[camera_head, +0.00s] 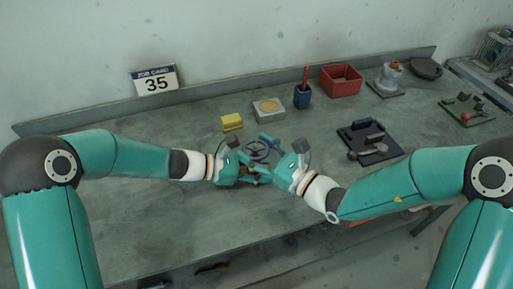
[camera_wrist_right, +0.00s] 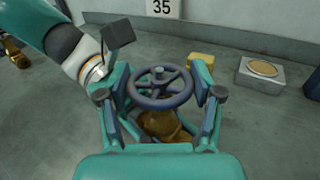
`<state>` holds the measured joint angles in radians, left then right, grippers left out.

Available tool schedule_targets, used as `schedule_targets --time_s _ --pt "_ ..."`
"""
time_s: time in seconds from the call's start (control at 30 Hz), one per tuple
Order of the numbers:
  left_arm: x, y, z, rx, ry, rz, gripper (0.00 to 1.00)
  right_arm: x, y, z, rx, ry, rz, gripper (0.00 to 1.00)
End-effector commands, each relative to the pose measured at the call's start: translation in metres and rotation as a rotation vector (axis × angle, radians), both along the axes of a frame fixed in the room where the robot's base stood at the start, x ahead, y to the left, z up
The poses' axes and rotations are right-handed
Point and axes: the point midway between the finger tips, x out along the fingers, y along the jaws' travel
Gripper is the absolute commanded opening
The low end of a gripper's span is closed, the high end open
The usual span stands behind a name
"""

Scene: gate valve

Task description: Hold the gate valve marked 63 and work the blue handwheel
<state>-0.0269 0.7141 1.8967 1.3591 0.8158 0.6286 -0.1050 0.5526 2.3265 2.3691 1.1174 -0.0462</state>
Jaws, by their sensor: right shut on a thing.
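The blue handwheel (camera_head: 258,149), a dark blue-grey spoked ring, sits between my two grippers over the bench. In the right wrist view the handwheel (camera_wrist_right: 160,88) lies between the fingers of my right gripper (camera_wrist_right: 162,82), which is shut on it at its left and right sides. The brass gate valve body (camera_wrist_right: 162,125) shows below the wheel, partly hidden by the wheel and fingers. No 63 mark is readable on it. My right gripper (camera_head: 268,166) comes in from the right. My left gripper (camera_head: 242,168) is close on the left side; its fingertips and grip are hidden.
A yellow block (camera_head: 232,122), a grey box with a tan disc (camera_head: 268,109), a blue cup (camera_head: 303,97) and a red bin (camera_head: 341,79) stand behind. A black tray (camera_head: 369,142) lies at right. The bench's left is clear.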

Motion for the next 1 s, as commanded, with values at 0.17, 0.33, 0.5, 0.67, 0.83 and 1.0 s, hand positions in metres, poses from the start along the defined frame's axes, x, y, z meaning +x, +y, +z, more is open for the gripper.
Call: schedule_targets --time_s 0.17,0.33,0.5,0.67,0.83,1.0 --pt "-0.0022 -0.0020 -0.0015 0.001 0.004 -0.006 0.00 -0.0010 0.0032 0.0040 0.005 -0.011 -0.091 0.31" --pt "-0.0024 -0.0021 -0.0017 0.002 0.004 -0.006 0.00 -0.0006 0.0025 0.0041 0.003 -0.012 -0.147 0.31" --pt "-0.0025 -0.0021 -0.0019 0.002 0.005 -0.007 0.00 -0.0003 0.0016 0.0038 0.000 -0.014 -0.172 0.31" --pt "-0.0024 -0.0019 -0.0021 0.003 0.004 -0.006 0.00 -0.0001 0.0011 0.0039 0.000 -0.014 -0.176 0.31" --pt "-0.0023 -0.0017 -0.0021 0.003 0.004 -0.006 0.00 0.0001 0.0011 0.0040 0.000 -0.014 -0.175 0.31" --pt "-0.0022 -0.0016 -0.0022 0.003 0.005 -0.005 0.00 0.0001 0.0007 0.0031 0.000 -0.011 -0.176 0.89"
